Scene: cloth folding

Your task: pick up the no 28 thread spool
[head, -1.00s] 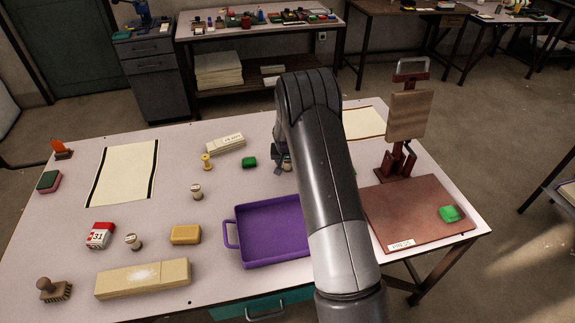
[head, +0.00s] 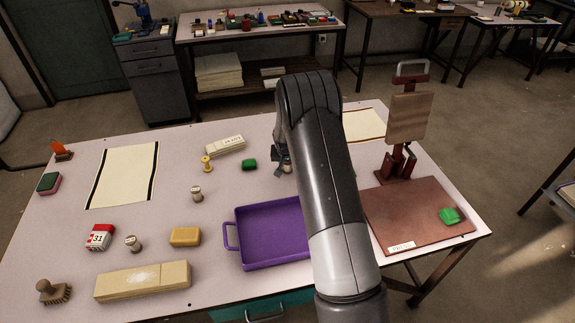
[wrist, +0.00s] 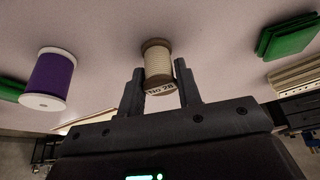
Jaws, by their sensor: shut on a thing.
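The no 28 thread spool (wrist: 157,62) shows in the wrist view, wound with cream thread between brown ends, with a "No 28" label at its near end. My gripper (wrist: 158,90) is shut on it, one dark finger on each side of the labelled end. I cannot tell whether the spool is clear of the white table (wrist: 205,40). In the head view my gripper (head: 281,160) is mostly hidden behind my arm, and the spool cannot be made out there.
A purple spool (wrist: 52,77) stands left of the held spool in the wrist view; green pieces (wrist: 287,37) lie right. In the head view, a purple tray (head: 270,235) is in front, a press (head: 403,140) stands right, and a green block (head: 249,165) and yellow spool (head: 206,164) lie left.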

